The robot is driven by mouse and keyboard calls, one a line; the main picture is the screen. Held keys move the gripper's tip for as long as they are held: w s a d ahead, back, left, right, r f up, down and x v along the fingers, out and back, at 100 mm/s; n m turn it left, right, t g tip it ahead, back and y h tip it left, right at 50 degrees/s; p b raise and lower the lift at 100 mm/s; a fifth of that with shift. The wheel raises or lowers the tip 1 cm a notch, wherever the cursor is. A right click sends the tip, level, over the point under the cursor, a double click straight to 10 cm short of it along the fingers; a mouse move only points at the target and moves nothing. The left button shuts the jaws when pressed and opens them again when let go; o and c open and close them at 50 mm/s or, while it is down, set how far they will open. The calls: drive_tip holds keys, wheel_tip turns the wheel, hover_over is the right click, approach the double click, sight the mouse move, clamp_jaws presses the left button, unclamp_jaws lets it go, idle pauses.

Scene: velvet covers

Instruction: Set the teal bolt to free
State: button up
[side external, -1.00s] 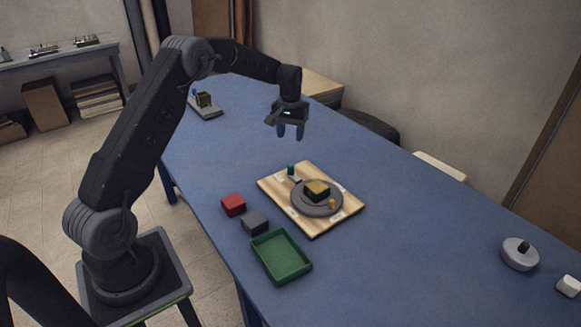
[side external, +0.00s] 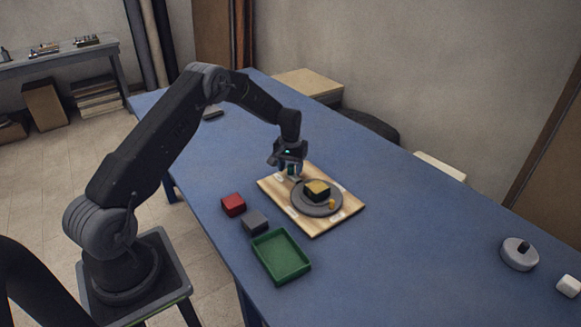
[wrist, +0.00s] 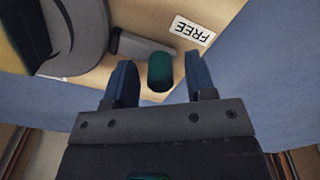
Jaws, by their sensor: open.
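The teal bolt (wrist: 160,70) stands up from the wooden board (wrist: 105,82), and its knob shows between my gripper's two blue fingers in the wrist view. My gripper (wrist: 162,82) is open, with a gap on each side of the knob. In the side view my gripper (side external: 291,173) is low over the board's far corner and mostly hides the bolt. A grey bar (wrist: 128,45) lies beside the knob. A white label reading FREE (wrist: 192,31) is on the board, above and right of the knob in the wrist view.
A grey round plate (side external: 304,207) on the board carries a dark block with a yellow top (side external: 317,188). A red block (side external: 233,204), a grey block (side external: 255,222) and a green tray (side external: 281,256) sit nearby.

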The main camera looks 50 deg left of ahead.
clamp_jaws()
idle(0.3)
drive_tip(key=shift+a, duration=1.55)
unclamp_jaws()
drive_tip(key=shift+d, duration=0.1)
drive_tip(key=shift+r, duration=0.1)
wheel_tip(320, 180, up, 14)
